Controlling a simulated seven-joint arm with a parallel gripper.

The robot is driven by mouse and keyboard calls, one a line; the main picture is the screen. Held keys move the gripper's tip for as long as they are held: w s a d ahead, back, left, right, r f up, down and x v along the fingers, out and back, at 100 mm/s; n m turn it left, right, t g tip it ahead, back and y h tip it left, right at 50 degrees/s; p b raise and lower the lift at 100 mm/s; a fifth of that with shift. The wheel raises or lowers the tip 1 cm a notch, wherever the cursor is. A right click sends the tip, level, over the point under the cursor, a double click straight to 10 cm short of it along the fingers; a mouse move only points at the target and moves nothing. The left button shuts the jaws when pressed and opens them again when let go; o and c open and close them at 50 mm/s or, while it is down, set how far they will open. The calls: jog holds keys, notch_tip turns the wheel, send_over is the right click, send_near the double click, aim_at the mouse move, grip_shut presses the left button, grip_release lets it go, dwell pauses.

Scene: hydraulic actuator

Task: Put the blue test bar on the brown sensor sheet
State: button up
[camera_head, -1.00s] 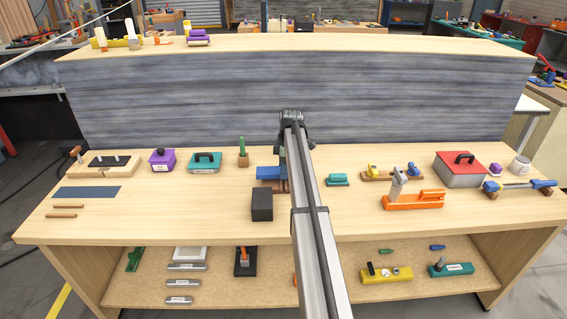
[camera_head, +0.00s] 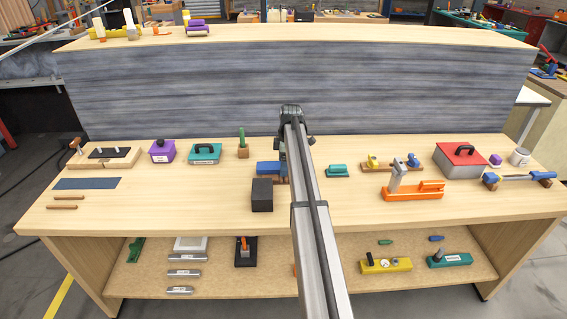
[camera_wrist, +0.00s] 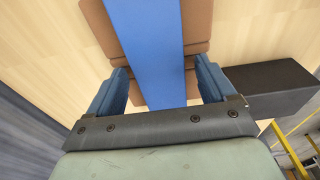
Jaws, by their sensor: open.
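The blue test bar (camera_head: 268,168) is on the bench, left of my arm. In the wrist view the blue bar (camera_wrist: 154,50) lies lengthwise over the brown sensor sheet (camera_wrist: 107,32), whose edges show on both sides of the bar. The bar looks flat on the sheet; contact underneath is hidden. My gripper (camera_wrist: 162,85) is open, with one finger on each side of the bar and a gap to it on both sides. In the head view my arm hides the gripper's fingers and part of the bar and sheet.
A black block (camera_head: 262,195) stands close by the bar and sheet; it also shows in the wrist view (camera_wrist: 270,88). A green-topped wooden holder (camera_head: 243,147) and a teal piece (camera_head: 337,170) are nearby. An orange fixture (camera_head: 412,190) is to the right.

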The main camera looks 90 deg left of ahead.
notch_tip(320, 180, up, 12)
jog(key=w, duration=0.1)
jog(key=shift+w+r, duration=0.15)
jog(key=shift+w, duration=0.05)
dwell(0.4)
dwell(0.5)
